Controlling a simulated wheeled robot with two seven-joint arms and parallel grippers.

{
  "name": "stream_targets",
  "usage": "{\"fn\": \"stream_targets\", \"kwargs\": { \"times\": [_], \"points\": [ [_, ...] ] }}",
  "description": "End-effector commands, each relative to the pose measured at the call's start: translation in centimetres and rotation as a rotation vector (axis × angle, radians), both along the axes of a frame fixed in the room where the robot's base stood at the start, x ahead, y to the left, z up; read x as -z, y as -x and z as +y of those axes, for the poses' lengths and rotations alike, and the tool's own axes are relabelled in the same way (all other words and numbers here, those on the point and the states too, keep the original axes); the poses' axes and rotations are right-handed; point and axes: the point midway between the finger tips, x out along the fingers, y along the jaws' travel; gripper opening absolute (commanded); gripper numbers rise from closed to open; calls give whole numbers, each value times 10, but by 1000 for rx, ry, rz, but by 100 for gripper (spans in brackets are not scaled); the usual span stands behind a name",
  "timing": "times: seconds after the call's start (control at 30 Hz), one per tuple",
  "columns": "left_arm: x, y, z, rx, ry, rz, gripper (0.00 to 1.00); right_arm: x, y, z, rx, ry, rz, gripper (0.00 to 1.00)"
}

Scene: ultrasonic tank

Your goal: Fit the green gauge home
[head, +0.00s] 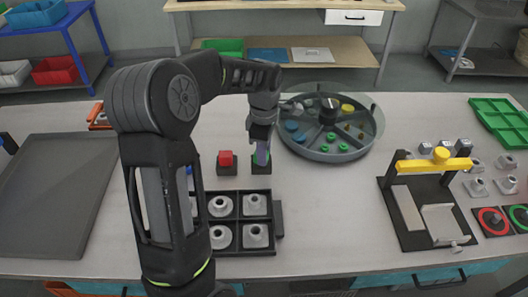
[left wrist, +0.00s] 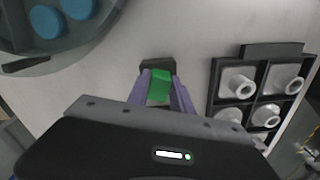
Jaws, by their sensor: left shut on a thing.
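The green gauge (left wrist: 160,86) is between the two purple fingers of my left gripper (left wrist: 165,94), which is shut on it. A small black block (left wrist: 157,65) shows just beyond the green gauge in the left wrist view. In the head view my left gripper (head: 262,153) points down over that block (head: 262,169), and only slivers of green show around the fingertips. I cannot tell how deep the gauge sits in the block. My right gripper is not in view.
A red piece (head: 226,156) in a similar black block stands just left. A black tray (head: 274,218) of grey flanged parts is in front. A round divided dish (head: 318,154) is behind right. A black fixture with a yellow bar (head: 433,166) stands right; bare table lies between.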

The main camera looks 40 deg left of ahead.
Motion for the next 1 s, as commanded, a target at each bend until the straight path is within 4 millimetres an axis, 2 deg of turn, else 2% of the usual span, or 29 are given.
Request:
{"fn": "stream_targets", "kwargs": {
  "times": [0.13,0.17,0.43,0.8,1.0],
  "points": [
    [2,1,0,0,1,3,0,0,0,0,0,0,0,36],
    [2,1,-1,0,1,3,29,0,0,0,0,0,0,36],
    [1,1,0,0,1,2,51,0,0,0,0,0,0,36],
    [1,0,0,0,1,2,52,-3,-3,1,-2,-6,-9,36],
    [-24,-1,0,0,-1,-3,52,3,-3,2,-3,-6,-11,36]
  ]
}}
